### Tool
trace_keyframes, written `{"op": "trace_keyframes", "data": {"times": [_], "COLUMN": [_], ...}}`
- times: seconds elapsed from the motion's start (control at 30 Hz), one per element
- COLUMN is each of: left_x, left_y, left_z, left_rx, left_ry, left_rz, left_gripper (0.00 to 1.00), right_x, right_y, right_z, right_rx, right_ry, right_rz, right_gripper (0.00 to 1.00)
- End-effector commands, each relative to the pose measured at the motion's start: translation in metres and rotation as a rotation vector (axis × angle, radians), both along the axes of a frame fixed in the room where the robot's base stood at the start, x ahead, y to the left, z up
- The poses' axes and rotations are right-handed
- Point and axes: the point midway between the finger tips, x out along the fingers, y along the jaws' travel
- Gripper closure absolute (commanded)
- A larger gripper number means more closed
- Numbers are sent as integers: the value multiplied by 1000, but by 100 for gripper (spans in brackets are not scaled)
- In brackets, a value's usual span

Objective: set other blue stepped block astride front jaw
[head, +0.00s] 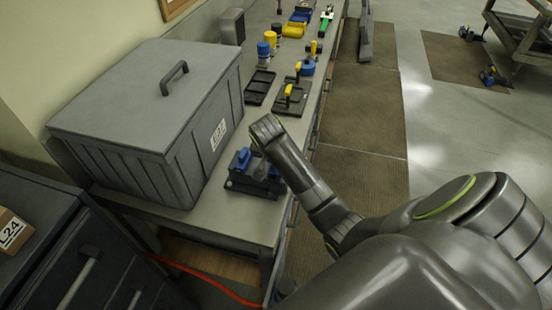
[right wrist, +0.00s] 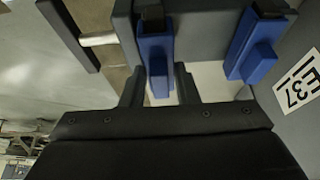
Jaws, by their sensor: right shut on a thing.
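A dark vise (head: 238,183) stands at the near end of the bench. One blue stepped block (head: 243,158) sits on its far-left jaw; this block also shows at the right of the right wrist view (right wrist: 257,52). My right gripper (right wrist: 158,88) is shut on the other blue stepped block (right wrist: 156,48), which is at the vise's other jaw. Whether this block is fully seated astride that jaw cannot be told. In the head view my right wrist covers most of the held block. My left gripper is not in view.
A large grey lidded bin (head: 130,110) labelled E37 stands close left of the vise. Farther along the bench are black trays (head: 259,86), a yellow-handled tool (head: 290,92), and blue and yellow cylinders (head: 264,50). The bench edge is just right of the vise.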

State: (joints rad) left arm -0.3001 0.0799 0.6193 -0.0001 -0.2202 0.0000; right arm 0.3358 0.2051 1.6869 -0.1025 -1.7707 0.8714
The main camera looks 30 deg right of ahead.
Motion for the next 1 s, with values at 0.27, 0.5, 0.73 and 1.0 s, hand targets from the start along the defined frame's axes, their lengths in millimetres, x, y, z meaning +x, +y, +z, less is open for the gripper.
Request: {"op": "trace_keyframes", "data": {"times": [0.27, 0.5, 0.73, 1.0], "left_x": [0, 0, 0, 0], "left_y": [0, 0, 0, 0], "left_z": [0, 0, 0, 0], "left_rx": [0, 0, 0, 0], "left_ry": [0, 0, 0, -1], "left_rz": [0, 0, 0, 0], "left_gripper": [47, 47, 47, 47], "right_x": [0, 0, 0, 0], "right_y": [0, 0, 0, 0], "right_z": [-1, -5, -6, -6], "right_rx": [0, 0, 0, 0], "right_ry": [0, 0, 0, 0], "right_rz": [0, 0, 0, 0], "right_gripper": [95, 95, 95, 95]}}
